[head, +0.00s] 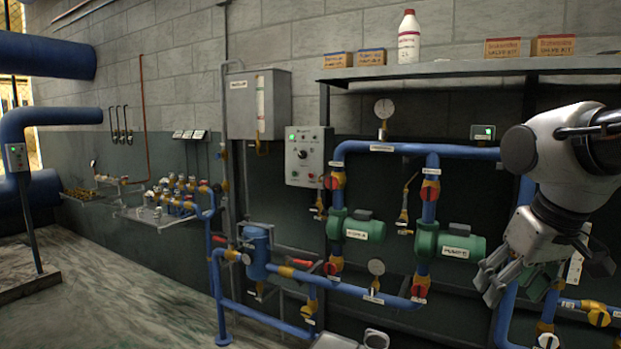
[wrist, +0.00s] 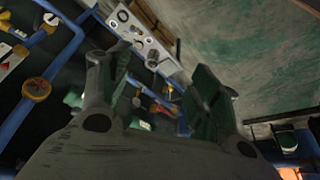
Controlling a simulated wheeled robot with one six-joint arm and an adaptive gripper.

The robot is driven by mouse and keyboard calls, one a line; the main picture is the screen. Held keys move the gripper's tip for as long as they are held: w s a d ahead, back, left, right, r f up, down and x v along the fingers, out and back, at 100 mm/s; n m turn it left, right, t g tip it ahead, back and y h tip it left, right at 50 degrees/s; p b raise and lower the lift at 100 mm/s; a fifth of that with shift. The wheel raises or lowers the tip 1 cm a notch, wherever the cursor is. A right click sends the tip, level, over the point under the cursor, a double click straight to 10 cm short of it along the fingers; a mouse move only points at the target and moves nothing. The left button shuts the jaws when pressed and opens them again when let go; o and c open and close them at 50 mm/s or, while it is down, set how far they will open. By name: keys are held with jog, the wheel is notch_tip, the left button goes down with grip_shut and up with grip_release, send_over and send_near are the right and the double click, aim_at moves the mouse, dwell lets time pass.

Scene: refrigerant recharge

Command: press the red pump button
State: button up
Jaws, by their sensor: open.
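A light grey control box (head: 305,156) is on the wall left of the pump pipes in the head view. Two green pumps, the left pump (head: 362,229) and the right pump (head: 452,246), sit on the blue pipes. My gripper (head: 530,286) is at the right, in front of the right pump's side, well apart from the control box. Its fingers are spread and empty. In the wrist view my gripper (wrist: 155,88) also shows parted fingers.
A shelf (head: 470,69) with a white bottle (head: 408,37) and small boxes runs above the pipes. Blue pipes (head: 405,149) with red-handled valves stand out from the wall. A grey cabinet (head: 259,104) hangs left of the control box. The floor (head: 130,270) at the left is clear.

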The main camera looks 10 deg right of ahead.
grip_shut()
dwell(1.3)
